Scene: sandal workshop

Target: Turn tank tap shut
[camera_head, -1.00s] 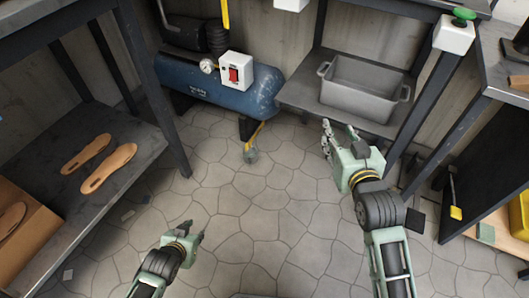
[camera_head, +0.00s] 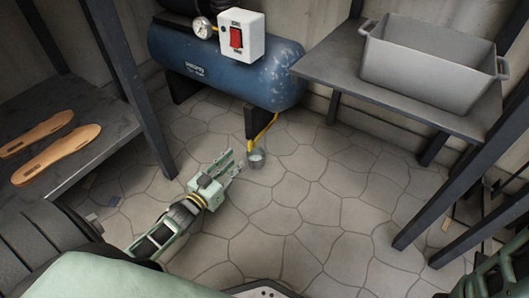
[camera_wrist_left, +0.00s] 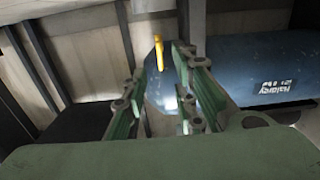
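The blue tank (camera_head: 225,65) stands against the back wall; part of it also shows in the left wrist view (camera_wrist_left: 255,65). A yellow tap piece (camera_head: 265,127) slants under its right end, by the dark foot. My right gripper is out of view.
A switch box (camera_head: 241,36) and a gauge (camera_head: 201,27) sit on the tank. A shelf (camera_head: 335,72) with a grey bin (camera_head: 430,62) stands right. A left shelf (camera_head: 75,155) holds sandal soles (camera_head: 57,153). The middle floor is clear.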

